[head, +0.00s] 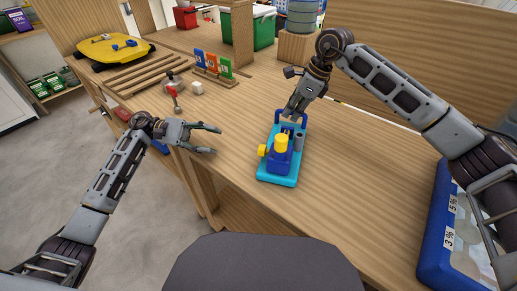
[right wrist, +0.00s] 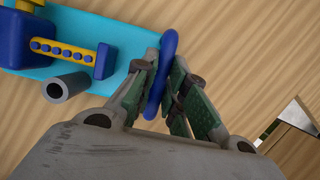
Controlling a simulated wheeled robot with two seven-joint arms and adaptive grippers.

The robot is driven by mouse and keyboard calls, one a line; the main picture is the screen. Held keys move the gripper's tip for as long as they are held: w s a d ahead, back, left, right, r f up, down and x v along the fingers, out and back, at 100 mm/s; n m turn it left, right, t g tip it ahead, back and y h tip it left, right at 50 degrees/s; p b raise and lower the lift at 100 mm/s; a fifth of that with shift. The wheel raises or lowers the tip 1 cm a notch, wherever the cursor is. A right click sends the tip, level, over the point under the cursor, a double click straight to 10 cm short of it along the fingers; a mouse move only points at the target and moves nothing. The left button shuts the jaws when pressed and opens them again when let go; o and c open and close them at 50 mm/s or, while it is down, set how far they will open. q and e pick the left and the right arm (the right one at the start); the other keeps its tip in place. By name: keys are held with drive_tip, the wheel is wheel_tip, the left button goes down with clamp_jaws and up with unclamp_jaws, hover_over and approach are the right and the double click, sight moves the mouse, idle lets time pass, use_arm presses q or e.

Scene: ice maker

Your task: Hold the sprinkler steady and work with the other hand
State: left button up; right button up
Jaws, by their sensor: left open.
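The sprinkler (head: 278,160) stands on the wooden table on a light blue base. It has a dark blue body, a yellow knob (head: 281,143) on top, a yellow piece (head: 263,151) on its left side and a grey tube (head: 299,142). In the right wrist view its blue handle (right wrist: 169,45) passes between the fingers of my right gripper (right wrist: 163,85), with a finger against each side. In the head view my right gripper (head: 291,112) is at the far end of the sprinkler. My left gripper (head: 207,139) is open and empty, left of the sprinkler near the table edge.
A red-handled lever (head: 174,98), a white cube (head: 197,88) and a rack of coloured cards (head: 213,68) stand further back. A blue-rimmed tray (head: 437,235) lies at the right. The table around the sprinkler is clear.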

drive_tip(key=o, duration=0.4)
use_arm(q)
drive_tip(key=shift+r, duration=0.1)
use_arm(e)
drive_tip(key=shift+r, duration=0.15)
use_arm(q)
drive_tip(key=shift+r+p, duration=1.9)
drive_tip(key=shift+p, duration=0.15)
use_arm(e)
drive_tip(key=shift+v, duration=3.9)
drive_tip(key=o, duration=0.5)
drive_tip(key=shift+o, duration=0.2)
drive_tip(key=shift+r, duration=0.1)
drive_tip(key=v, duration=1.1)
drive_tip(key=shift+r, duration=0.35)
